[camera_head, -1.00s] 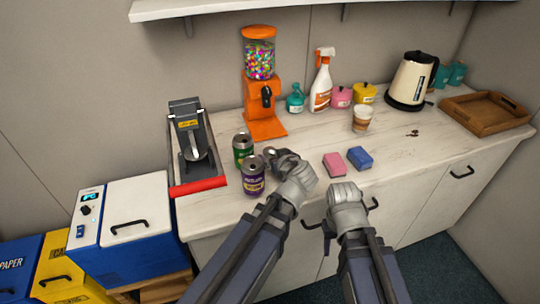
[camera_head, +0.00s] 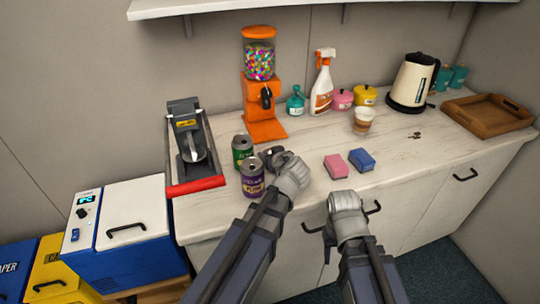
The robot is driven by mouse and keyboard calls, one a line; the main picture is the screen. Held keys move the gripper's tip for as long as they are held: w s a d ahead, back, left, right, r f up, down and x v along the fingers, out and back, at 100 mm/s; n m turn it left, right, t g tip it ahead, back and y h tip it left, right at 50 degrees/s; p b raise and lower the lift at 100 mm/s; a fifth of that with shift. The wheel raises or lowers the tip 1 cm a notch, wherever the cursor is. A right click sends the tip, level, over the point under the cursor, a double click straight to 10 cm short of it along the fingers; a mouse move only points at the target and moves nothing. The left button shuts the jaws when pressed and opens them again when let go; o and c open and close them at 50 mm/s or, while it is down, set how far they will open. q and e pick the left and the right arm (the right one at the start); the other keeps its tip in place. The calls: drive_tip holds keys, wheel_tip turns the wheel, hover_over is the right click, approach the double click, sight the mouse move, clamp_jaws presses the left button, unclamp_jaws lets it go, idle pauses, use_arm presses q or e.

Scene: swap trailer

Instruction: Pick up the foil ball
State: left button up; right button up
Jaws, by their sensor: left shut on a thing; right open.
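The foil ball (camera_head: 265,152) is a small grey lump on the counter, beside the two cans. It is mostly hidden by my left gripper (camera_head: 272,155), whose fingers are shut on it. I cannot tell whether the ball still touches the counter. My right gripper (camera_head: 344,196) is open and empty at the counter's front edge; its fingertips are hard to make out.
A green can (camera_head: 242,149) and a purple can (camera_head: 252,178) stand close left of my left gripper. A pink sponge (camera_head: 336,167) and a blue sponge (camera_head: 362,160) lie to the right. An orange candy dispenser (camera_head: 262,90) stands behind. The counter's right-middle is mostly clear.

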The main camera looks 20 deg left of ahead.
use_arm(q)
drive_tip(key=c, duration=0.6)
drive_tip(key=shift+r, duration=0.1)
drive_tip(key=shift+c, duration=0.2)
wheel_tip(320, 180, up, 10)
drive_tip(key=p, duration=1)
